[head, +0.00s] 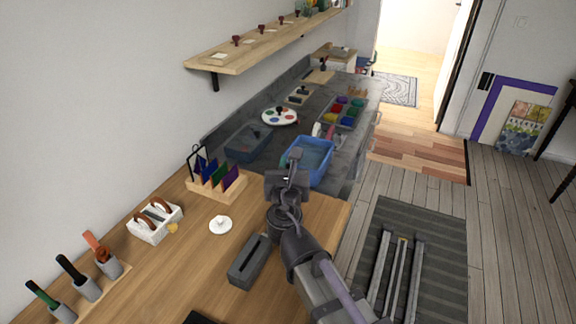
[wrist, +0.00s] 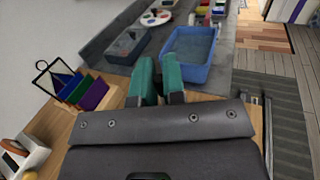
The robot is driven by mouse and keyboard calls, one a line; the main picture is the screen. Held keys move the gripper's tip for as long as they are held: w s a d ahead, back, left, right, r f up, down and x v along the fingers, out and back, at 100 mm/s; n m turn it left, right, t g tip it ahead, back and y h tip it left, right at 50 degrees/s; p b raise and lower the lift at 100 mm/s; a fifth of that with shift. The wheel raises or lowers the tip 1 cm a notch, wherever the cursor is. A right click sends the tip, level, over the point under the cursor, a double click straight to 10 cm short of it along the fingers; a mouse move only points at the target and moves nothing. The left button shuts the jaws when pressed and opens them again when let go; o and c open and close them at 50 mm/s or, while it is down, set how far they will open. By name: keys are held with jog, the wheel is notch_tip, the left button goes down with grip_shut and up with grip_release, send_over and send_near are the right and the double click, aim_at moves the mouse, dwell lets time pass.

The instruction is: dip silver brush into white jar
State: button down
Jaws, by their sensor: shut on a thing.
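My gripper (head: 295,156) is over the near end of the blue tub in the head view. In the wrist view its two teal fingers (wrist: 157,80) stand close together. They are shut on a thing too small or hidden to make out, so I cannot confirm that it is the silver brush. A small white object (head: 316,130) stands behind the blue tub, partly hidden; I cannot tell whether it is the white jar. A round white piece with a knob (head: 220,225) lies on the wooden top, left of my arm.
The blue tub (head: 322,172) stands on the grey counter, with a dark grey tray (head: 246,146) to its left. A paint palette (head: 280,116) and a colour tray (head: 343,112) are behind. A wooden rack (head: 224,192) and white caddy (head: 152,229) stand left.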

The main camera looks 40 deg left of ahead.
jog(key=shift+r, duration=0.1)
dwell(0.3)
notch_tip(320, 180, up, 6)
jog(key=p, duration=0.6)
